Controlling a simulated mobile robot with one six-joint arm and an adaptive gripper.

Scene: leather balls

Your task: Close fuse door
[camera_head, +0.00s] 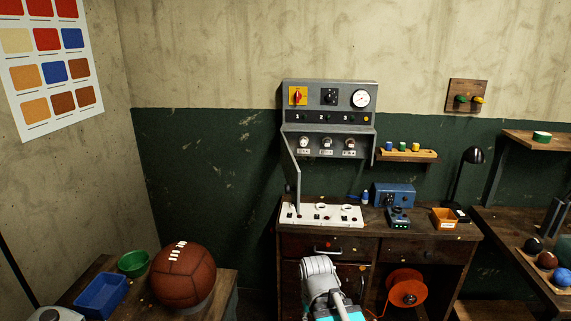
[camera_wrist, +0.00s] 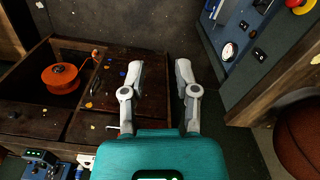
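The grey fuse cabinet (camera_head: 329,118) is on the wall above the desk in the head view. Several fuses (camera_head: 326,143) sit in a row in its lower part. The fuse door (camera_head: 292,168) stands open, seen nearly edge-on, hanging down at the cabinet's left side. My gripper (camera_wrist: 158,70) has its two fingers apart and nothing between them in the wrist view.
A football (camera_head: 183,274) rests on a low table at left.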

